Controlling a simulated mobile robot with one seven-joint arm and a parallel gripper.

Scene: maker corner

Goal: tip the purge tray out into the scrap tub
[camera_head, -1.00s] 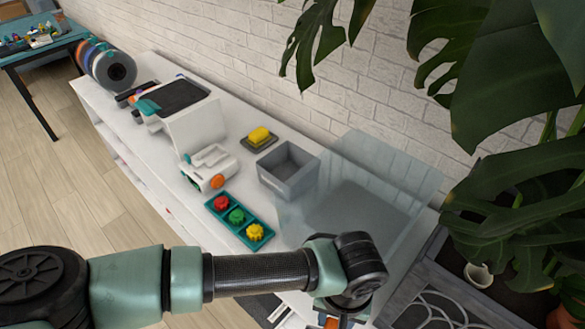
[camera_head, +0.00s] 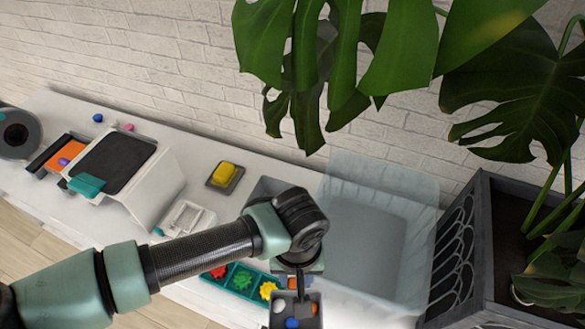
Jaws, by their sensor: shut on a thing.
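My gripper (camera_head: 299,284) is at the lower middle of the head view, below the dark wrist. It is shut on the dark purge tray (camera_head: 303,313), which holds small white, blue and orange bits. The tray's lower end is cut off by the picture edge. A large see-through tub (camera_head: 365,240) stands on the white bench, right of and behind my gripper. A grey open box (camera_head: 261,190) stands left of it, mostly hidden by my arm. I cannot tell for sure which of these is the scrap tub.
A teal tray (camera_head: 222,278) with red, green and yellow gears lies left of my gripper. A yellow block (camera_head: 224,172) on a dark pad and a white-and-black machine (camera_head: 125,170) stand further left. A dark planter (camera_head: 505,240) with large leaves (camera_head: 390,50) crowds the right side.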

